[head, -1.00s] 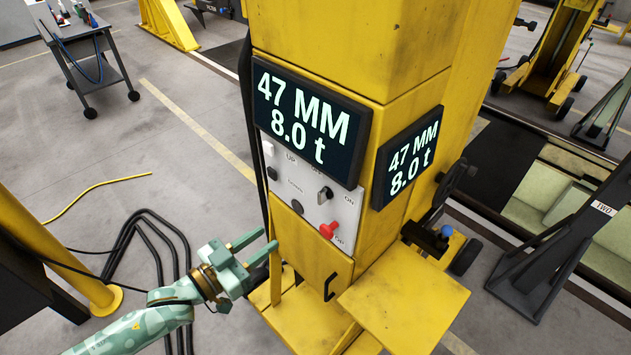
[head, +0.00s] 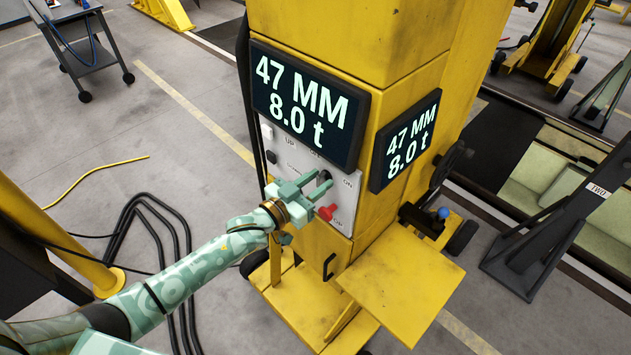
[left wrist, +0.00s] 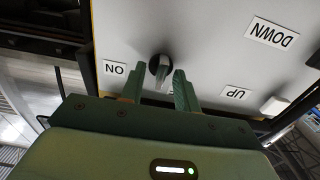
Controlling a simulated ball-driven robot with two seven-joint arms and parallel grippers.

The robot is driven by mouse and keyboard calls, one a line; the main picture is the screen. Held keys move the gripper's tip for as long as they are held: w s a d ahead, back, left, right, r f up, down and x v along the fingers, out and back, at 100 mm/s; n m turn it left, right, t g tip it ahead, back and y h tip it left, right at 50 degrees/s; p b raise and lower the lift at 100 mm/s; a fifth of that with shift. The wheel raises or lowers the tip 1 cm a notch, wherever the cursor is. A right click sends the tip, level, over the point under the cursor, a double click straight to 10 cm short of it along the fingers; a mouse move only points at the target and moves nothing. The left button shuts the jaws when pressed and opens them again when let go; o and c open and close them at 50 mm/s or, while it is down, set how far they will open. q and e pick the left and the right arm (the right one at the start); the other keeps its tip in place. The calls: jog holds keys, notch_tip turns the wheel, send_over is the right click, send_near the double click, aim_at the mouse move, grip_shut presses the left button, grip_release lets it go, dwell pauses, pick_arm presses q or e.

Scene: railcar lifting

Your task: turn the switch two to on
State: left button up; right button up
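The black switch knob (head: 325,175) is on the light control panel (head: 342,218) of the yellow lifting column, left of an "ON" label. In the left wrist view the knob (left wrist: 160,68) has a grey bar handle, and the label appears upside down. I cannot read a number for this switch. My left gripper (head: 319,183) is in front of the panel at the knob. In the left wrist view its two green fingers (left wrist: 158,80) are apart, one on each side of the knob, with gaps visible. My right gripper is not in view.
A red knob (head: 327,212) sits just below the gripper. A large display (head: 303,103) reading 47 MM and 8.0 t overhangs the panel's top. A white button (head: 267,131) and a black button (head: 271,157) are at the left. A yellow shelf (head: 402,278) juts out below.

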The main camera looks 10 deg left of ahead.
pick_arm(q)
grip_shut()
jog(key=shift+m, duration=1.2)
jog(key=m, duration=0.3)
jog(key=shift+m, duration=0.3)
jog(key=m+b, duration=0.1)
jog(key=m, duration=0.4)
jog(key=shift+s+d+m, duration=0.1)
jog(key=shift+m, duration=0.3)
